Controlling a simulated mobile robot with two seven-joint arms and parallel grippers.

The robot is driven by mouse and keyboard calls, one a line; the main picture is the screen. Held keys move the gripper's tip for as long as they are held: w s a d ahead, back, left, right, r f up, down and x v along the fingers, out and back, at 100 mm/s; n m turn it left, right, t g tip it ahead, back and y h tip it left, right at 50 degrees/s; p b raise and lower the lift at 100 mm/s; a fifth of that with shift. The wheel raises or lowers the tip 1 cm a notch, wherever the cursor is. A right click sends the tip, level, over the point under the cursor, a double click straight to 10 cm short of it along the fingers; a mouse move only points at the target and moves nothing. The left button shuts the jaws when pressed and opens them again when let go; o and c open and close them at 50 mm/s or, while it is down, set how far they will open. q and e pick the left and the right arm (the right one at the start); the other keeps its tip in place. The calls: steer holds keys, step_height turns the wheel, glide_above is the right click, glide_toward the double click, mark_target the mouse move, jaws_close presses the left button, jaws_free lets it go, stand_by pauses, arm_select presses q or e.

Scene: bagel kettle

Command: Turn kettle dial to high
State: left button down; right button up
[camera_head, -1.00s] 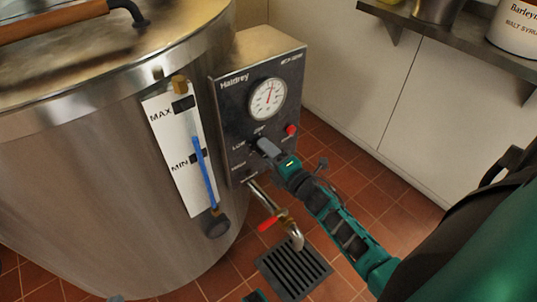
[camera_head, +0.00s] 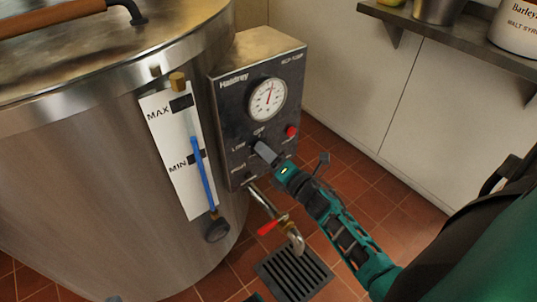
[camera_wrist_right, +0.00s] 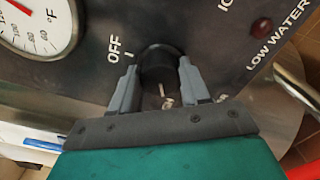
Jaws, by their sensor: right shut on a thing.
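The kettle dial (camera_wrist_right: 160,68) is a dark round knob on the front of the kettle's control box (camera_head: 278,62). In the wrist view it sits between the two grey fingers of my right gripper (camera_wrist_right: 157,85), close to the "OFF" label. Small pale marks show on the knob, but its exact setting is unclear. My left gripper is not clearly in view.
The steel kettle (camera_head: 90,180) fills the left, with a sight tube (camera_head: 203,172) beside the box. A red-handled tap (camera_head: 270,226) sticks out below the panel, above a floor drain (camera_head: 294,272). A shelf (camera_head: 470,45) runs along the right wall.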

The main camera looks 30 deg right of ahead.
steer(key=o, duration=1.1)
steer(key=shift+c, duration=0.2)
arm_select(q)
steer(key=shift+s+a+r+p, duration=0.15)
steer(key=shift+a+r+p, duration=0.2)
steer(key=shift+p, duration=0.65)
arm_select(e)
steer(key=s+d, duration=0.1)
steer(key=s, duration=1.2)
